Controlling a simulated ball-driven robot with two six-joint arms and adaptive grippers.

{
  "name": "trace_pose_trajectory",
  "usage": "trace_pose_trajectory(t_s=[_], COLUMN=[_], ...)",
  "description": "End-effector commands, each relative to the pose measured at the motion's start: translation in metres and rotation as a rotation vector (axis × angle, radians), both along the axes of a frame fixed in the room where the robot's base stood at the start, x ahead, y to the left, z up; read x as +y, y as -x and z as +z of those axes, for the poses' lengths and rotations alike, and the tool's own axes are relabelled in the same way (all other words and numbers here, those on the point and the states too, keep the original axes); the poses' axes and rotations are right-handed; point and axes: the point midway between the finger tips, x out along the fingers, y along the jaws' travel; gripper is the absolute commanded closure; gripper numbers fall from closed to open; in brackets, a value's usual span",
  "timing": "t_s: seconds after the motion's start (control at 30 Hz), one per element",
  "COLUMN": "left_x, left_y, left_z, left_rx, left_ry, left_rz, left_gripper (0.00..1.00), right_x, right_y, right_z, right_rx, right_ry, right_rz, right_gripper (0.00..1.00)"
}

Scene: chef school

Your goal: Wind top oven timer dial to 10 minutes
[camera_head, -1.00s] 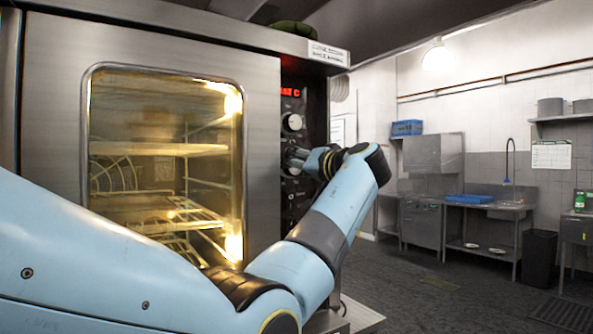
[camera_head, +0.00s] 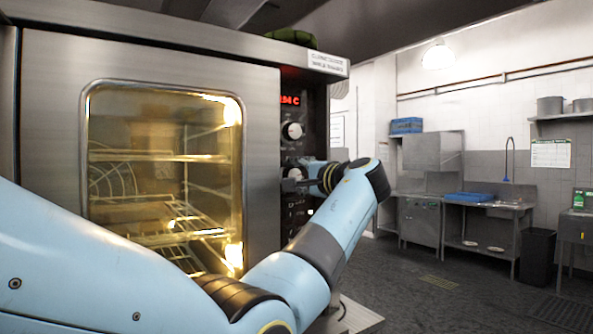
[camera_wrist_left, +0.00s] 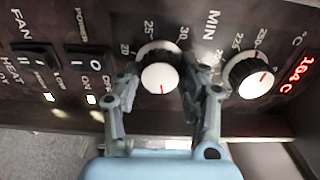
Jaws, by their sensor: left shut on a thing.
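The timer dial (camera_wrist_left: 160,76) is a white-faced knob with a dark skirt, beside the MIN scale in the left wrist view; 20, 25 and 30 show around it. A red line on its face points toward the picture's lower edge. The numbers on that side are hidden. My left gripper (camera_wrist_left: 160,84) is shut on the dial, a finger on each side. In the head view my left gripper (camera_head: 291,178) reaches the oven's control panel, below the temperature dial (camera_head: 292,131), and covers the timer dial. My right gripper is out of view.
The temperature dial also shows close beside the right finger in the left wrist view (camera_wrist_left: 249,76). Rocker switches (camera_wrist_left: 88,63) sit on the other side. The oven's glass door (camera_head: 165,170) is shut, its inside lit. Open floor (camera_head: 440,280) lies to the right.

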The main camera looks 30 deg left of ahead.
Motion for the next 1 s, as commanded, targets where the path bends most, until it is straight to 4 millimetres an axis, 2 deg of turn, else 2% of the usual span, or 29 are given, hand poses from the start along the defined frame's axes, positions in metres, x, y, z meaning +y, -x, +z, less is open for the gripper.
trace_pose_trajectory(t_s=[0.2, 0.5, 1.0], left_x=[0.000, 0.000, 0.000], left_y=[0.000, 0.000, 0.000], left_z=[0.002, 0.000, -0.001], left_rx=[0.163, 0.316, 0.378], left_ry=[-0.069, -0.132, -0.158], left_rz=[-0.002, -0.001, -0.002], left_gripper=[0.92, 0.92, 0.92], right_x=[0.001, 0.002, 0.002], right_y=[0.000, 0.000, 0.000], right_z=[0.012, 0.018, 0.020], right_rx=[-0.001, -0.001, -0.001], right_ry=[-0.001, -0.002, -0.002], right_rz=[-0.001, -0.001, -0.001], right_gripper=[1.00, 1.00, 1.00])
